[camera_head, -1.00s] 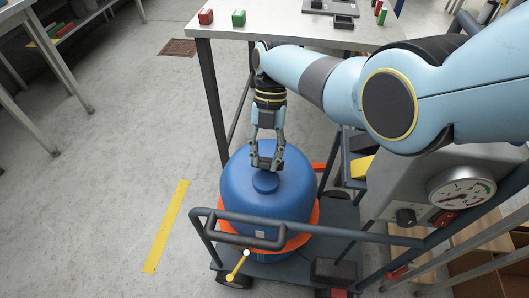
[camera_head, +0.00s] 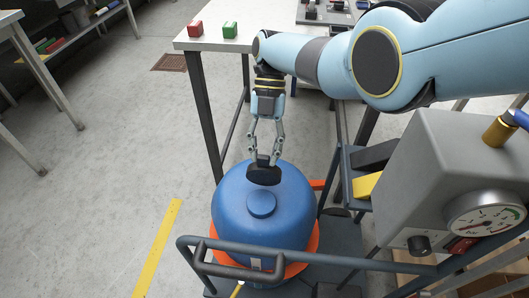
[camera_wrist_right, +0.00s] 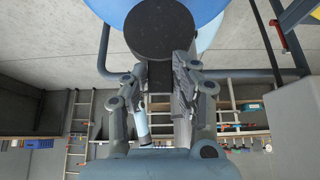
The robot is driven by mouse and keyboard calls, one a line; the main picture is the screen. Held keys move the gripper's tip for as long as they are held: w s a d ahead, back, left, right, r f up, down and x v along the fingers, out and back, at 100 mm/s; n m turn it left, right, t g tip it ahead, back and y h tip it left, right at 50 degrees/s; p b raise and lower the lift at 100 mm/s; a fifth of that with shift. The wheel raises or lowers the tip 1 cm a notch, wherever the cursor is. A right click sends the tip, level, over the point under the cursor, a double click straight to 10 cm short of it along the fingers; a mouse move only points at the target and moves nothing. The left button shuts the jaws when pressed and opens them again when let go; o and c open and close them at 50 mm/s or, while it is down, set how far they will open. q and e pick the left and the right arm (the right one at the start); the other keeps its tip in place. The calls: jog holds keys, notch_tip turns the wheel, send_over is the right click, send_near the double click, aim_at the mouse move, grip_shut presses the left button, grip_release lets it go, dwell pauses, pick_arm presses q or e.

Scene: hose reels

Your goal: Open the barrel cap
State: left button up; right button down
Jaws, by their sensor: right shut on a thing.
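The blue barrel (camera_head: 240,232) stands upright on a dark cart inside an orange ring. A small round blue neck (camera_head: 261,204) shows on its top. My right gripper (camera_head: 264,160) is shut on a black round cap (camera_head: 264,174), which appears apart from the neck, toward the barrel's far edge. In the right wrist view the dark cap (camera_wrist_right: 160,28) sits between my right fingertips (camera_wrist_right: 160,62), with part of the blue barrel (camera_wrist_right: 115,8) behind it. The cap's exact height above the barrel is hard to tell. My left gripper is not in view.
The cart's dark handrail (camera_head: 255,272) runs in front of the barrel. A grey gauge box (camera_head: 445,190) stands to the right. A light table (camera_head: 260,38) with red and green blocks is behind. Open floor lies left, with a yellow strip (camera_head: 158,250).

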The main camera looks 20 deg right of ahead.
jog(key=shift+s+f, duration=0.2)
jog(key=shift+f, duration=0.05)
jog(key=c, duration=1)
grip_release()
jog(key=shift+w, duration=0.1)
jog(key=shift+c, duration=0.2)
jog(key=shift+r, duration=0.1)
jog(key=shift+w+r, duration=0.15)
jog(key=shift+r, duration=0.05)
jog(key=v, duration=1.1)
jog(key=shift+w, duration=0.2)
jog(key=shift+d, duration=0.15)
